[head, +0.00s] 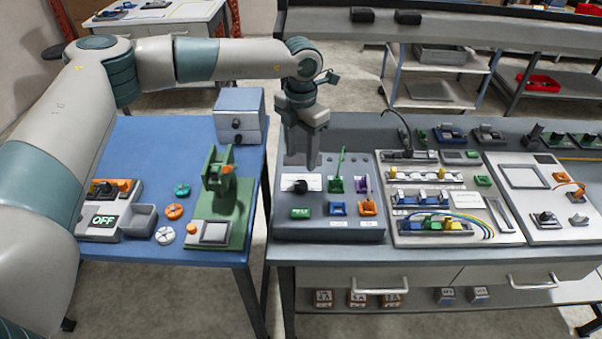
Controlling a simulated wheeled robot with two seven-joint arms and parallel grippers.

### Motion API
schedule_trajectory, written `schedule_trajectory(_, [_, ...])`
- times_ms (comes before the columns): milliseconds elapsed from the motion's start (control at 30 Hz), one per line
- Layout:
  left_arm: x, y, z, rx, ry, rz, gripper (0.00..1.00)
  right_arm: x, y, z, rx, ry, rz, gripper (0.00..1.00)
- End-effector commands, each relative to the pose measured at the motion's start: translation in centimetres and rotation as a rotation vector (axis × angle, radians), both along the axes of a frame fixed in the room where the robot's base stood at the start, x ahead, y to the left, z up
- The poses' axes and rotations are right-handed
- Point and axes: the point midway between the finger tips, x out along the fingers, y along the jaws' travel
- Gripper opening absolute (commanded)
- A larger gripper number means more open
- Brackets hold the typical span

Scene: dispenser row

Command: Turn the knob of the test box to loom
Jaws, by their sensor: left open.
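A grey box with a sloped panel (328,227) stands on the right-hand bench and looks like the test box. A black knob (299,186) sits on a white label plate at its upper left; the lettering and the pointer direction are too small to read. My left gripper (302,162) hangs pointing down just above and behind this knob, open and empty. I cannot tell whether its fingertips touch the panel. My right gripper is out of view.
The panel also carries a green lever (337,184), a purple part (363,186) and an orange part (367,207). A board with coloured wires (470,235) adjoins it on the right. A blue table (160,255) on the left holds a green press (217,180) and a blue-grey box (240,102).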

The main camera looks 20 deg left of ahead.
Motion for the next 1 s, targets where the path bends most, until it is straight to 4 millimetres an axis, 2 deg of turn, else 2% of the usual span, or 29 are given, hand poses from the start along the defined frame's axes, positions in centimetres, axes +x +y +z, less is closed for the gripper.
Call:
schedule_trajectory(33, [-0.1, 0.0, -0.6, 0.001, 0.004, 0.0, 0.47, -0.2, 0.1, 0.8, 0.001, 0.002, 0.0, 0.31])
schedule_trajectory(200, [-0.1, 0.0, -3.7, 0.001, 0.003, 0.001, 0.47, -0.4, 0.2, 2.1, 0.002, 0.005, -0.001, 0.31])
schedule_trajectory(500, [0.0, 0.0, -8.0, 0.0, 0.002, 0.001, 0.47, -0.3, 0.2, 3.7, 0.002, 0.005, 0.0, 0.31])
schedule_trajectory(700, [0.0, 0.0, -9.1, 0.0, -0.001, -0.001, 0.47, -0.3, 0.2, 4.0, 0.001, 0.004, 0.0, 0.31])
schedule_trajectory(967, [0.0, 0.0, -9.2, 0.0, -0.001, 0.0, 0.47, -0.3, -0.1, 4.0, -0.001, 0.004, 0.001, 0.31])
schedule_trajectory(1000, [0.0, 0.0, -9.2, 0.0, -0.001, 0.0, 0.45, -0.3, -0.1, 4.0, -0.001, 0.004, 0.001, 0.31])
